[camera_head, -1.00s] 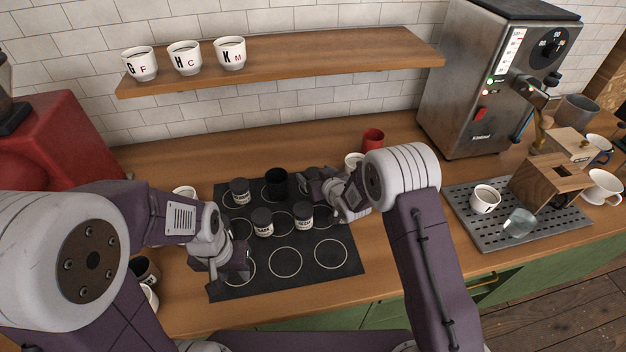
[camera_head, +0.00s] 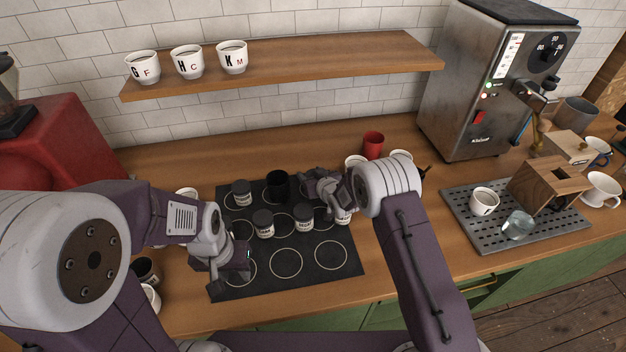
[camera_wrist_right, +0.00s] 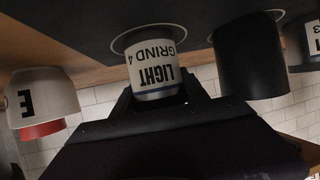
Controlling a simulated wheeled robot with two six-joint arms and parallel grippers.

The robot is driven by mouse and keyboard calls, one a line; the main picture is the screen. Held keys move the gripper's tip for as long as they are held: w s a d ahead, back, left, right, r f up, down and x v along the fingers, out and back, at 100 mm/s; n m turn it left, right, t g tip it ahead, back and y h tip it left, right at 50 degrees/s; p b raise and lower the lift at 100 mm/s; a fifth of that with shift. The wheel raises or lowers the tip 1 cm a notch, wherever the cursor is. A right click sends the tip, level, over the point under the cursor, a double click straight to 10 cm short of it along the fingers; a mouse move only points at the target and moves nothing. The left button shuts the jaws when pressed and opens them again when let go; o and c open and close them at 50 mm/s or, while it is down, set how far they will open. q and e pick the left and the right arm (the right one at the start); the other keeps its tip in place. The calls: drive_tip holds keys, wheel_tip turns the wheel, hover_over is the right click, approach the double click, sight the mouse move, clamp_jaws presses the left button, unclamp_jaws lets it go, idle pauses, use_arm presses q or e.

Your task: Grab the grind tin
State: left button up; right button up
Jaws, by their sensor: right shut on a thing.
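The grind tin (camera_wrist_right: 152,72), white with "LIGHT GRIND 4" on it, shows in the right wrist view, which looks upside down. My right gripper (camera_wrist_right: 158,97) is shut on it, with a finger at each side. The tin's base is at a ring on the black mat, and I cannot tell whether it is lifted. In the head view my right gripper (camera_head: 312,181) is at the mat's back right and hides the tin. My left gripper (camera_head: 228,278) hangs over the mat's front left corner; its jaw opening is unclear.
A black canister (camera_head: 278,184) stands close left of the right gripper. Labelled jars (camera_head: 263,225) stand on the black mat (camera_head: 313,280). A white cup (camera_wrist_right: 40,98) and a red cup (camera_head: 373,144) are beyond the mat. The mat's front circles are empty.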

wheel_tip(320, 180, up, 4)
drive_tip(key=shift+w+r+b, duration=0.1)
drive_tip(key=shift+r+b, duration=0.1)
drive_tip(key=shift+b, duration=0.2)
drive_tip(key=s+d+r, duration=0.6)
drive_tip(key=d, duration=0.3)
drive_tip(key=shift+s+d+r, duration=0.3)
drive_tip(key=shift+d+r, duration=0.05)
drive_tip(key=shift+d, duration=0.05)
